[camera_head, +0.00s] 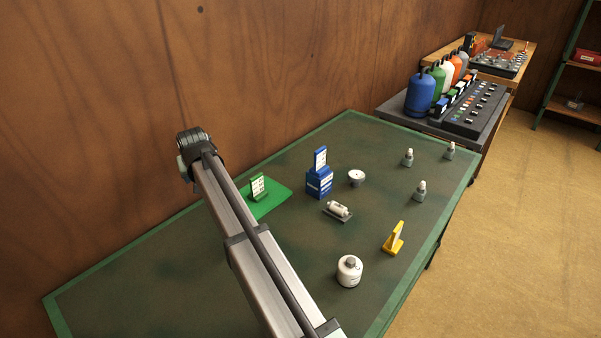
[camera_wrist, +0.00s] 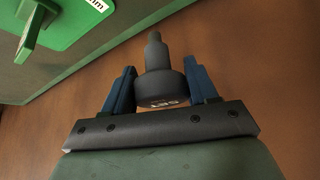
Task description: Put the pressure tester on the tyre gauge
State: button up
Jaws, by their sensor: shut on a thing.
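My gripper (camera_wrist: 160,68) shows in the wrist view with its two blue fingers shut on a dark grey stepped piece, apparently the pressure tester (camera_wrist: 163,88). The piece has a wide round body with small pale lettering and a narrower tip pointing up in the picture. In the head view my arm reaches to the table's left side near the wall, and the fingers and held piece cannot be made out. A round pale dial-like thing (camera_head: 357,177), possibly the tyre gauge, stands right of the blue block, apart from my arm.
A green mat with a small sign stand (camera_head: 258,187) lies beside my arm; the stand also shows in the wrist view (camera_wrist: 34,32). A blue sign block (camera_head: 319,183), small cylinder on a base (camera_head: 338,211), yellow stand (camera_head: 393,238) and white canister (camera_head: 349,271) occupy the green table (camera_head: 140,270).

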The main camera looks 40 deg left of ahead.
jog(key=r, duration=1)
jog(key=shift+w+d+r, duration=0.1)
jog(key=shift+w+r, duration=0.2)
jog(key=w+d+m+t, duration=0.1)
jog(key=w+d, duration=0.2)
jog(key=w, duration=0.4)
jog(key=w+d+m, duration=0.1)
jog(key=w+d, duration=0.2)
jog(key=w, duration=0.4)
jog(key=m+t+h, duration=0.2)
jog(key=m+h, duration=0.1)
jog(key=m, duration=0.2)
send_over(357, 174)
notch_tip(357, 174, down, 4)
jog(key=shift+f, duration=5.6)
jog(key=shift+f, duration=0.15)
jog(key=o, duration=1.1)
